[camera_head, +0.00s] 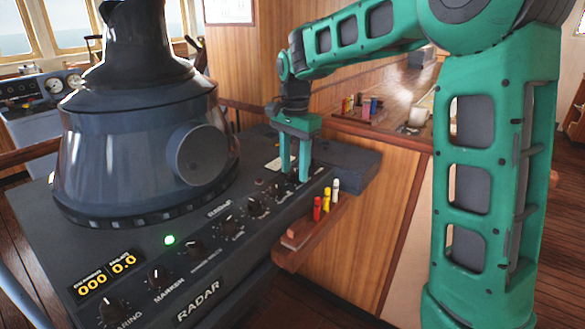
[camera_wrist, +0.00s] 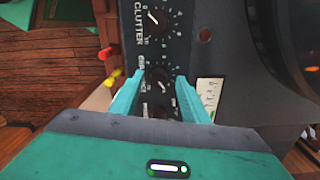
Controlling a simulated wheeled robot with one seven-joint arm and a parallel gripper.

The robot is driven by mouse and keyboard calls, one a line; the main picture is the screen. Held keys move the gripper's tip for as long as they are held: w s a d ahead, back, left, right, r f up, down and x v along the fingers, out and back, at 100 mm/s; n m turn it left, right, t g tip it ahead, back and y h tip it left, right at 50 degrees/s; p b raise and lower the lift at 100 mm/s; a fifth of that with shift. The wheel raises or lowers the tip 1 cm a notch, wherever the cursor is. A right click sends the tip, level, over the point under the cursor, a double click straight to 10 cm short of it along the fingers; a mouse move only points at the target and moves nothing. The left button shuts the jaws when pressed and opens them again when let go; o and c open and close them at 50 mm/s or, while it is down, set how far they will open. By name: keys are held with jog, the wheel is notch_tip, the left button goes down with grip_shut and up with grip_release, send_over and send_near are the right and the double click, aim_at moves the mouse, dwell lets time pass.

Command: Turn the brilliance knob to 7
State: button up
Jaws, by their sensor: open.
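The black radar panel (camera_head: 215,262) carries a row of knobs with white pointers. In the wrist view a knob (camera_wrist: 160,78) with a partly hidden label, seemingly the brilliance knob, shows between my fingertips. Its scale numbers and exact pointer setting are too small to read. My gripper (camera_head: 294,175) is open, pointing down at the far end of the row; it also shows in the wrist view (camera_wrist: 160,74), one finger on each side of this knob. I cannot tell whether the fingers touch it. Another knob (camera_wrist: 161,110) lies partly hidden between the fingers, nearer the gripper body.
The clutter knob (camera_wrist: 156,18) is beyond the fingertips. A large dark radar hood (camera_head: 140,150) stands left of the row. Several red, yellow and white markers (camera_head: 326,197) stand in a wooden holder (camera_head: 300,240) right of the panel. A green light (camera_head: 169,240) glows on the panel.

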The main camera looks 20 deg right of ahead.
aim_at(294, 170)
notch_tip(294, 170, up, 10)
jog(key=shift+r, duration=0.25)
jog(key=shift+w, duration=0.1)
dwell(0.4)
jog(key=s+d+f+n, duration=0.2)
jog(key=s+d+f, duration=0.1)
jog(key=s+d, duration=0.65)
jog(key=s+d+f+n, duration=0.1)
jog(key=s+f, duration=0.3)
jog(key=s, duration=0.4)
jog(key=s+d+f+n, duration=0.2)
jog(key=s+f, duration=0.3)
jog(key=s, duration=0.4)
jog(key=s+d+f+n, duration=0.1)
jog(key=s+d+f, duration=0.2)
jog(key=s, duration=0.5)
jog(key=shift+s+f+n, duration=0.25)
jog(key=shift+f+n, duration=0.05)
jog(key=shift+f, duration=0.5)
